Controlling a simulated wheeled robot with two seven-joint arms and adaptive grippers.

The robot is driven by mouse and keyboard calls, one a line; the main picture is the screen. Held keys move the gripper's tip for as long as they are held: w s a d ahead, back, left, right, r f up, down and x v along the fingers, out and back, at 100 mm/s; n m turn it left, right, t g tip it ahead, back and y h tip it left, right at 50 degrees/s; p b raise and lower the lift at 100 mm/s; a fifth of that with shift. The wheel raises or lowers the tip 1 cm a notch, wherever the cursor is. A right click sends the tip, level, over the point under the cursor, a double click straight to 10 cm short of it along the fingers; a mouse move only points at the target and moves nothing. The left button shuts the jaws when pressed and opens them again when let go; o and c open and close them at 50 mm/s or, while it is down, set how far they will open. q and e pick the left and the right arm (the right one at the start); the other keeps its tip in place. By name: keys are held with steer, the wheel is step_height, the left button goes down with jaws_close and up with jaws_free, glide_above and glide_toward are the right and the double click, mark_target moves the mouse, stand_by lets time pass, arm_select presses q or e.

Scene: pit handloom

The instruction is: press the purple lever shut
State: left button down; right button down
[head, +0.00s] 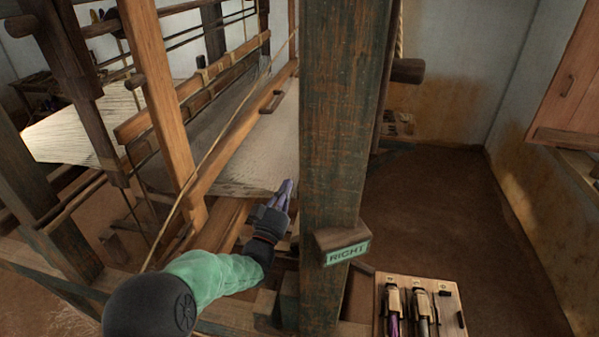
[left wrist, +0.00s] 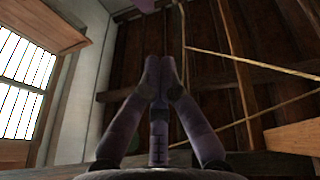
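My left gripper (head: 285,187) has dark purple fingers and reaches up beside the front edge of the woven cloth, left of the thick post. In the left wrist view its two fingertips (left wrist: 160,62) meet, with nothing visible between the tips. A small purple shape (left wrist: 145,5) shows at the top edge of the left wrist view, beyond the fingertips and apart from them in the picture. It is cut off, so I cannot tell whether it is the purple lever. No lever shows clearly in the head view. My right gripper is not in view.
The thick post (head: 341,130) with a green RIGHT sign (head: 347,252) stands just right of my left gripper. Loom beams and the cloth (head: 255,150) lie behind it. A tool board (head: 450,292) is at lower right. The floor (head: 450,210) beyond is clear.

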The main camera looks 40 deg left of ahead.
arm_select(q)
steer(key=shift+w+a+b, duration=0.15)
steer(key=shift+w+a, duration=0.3)
steer(key=shift+w, duration=0.9)
steer(key=shift+w+a+b, duration=0.2)
steer(key=shift+w+a, duration=0.25)
steer(key=shift+w, duration=0.85)
steer(key=shift+w+a+b, duration=0.15)
steer(key=shift+w+a, duration=0.3)
steer(key=shift+w, duration=0.9)
steer(key=shift+a, duration=0.1)
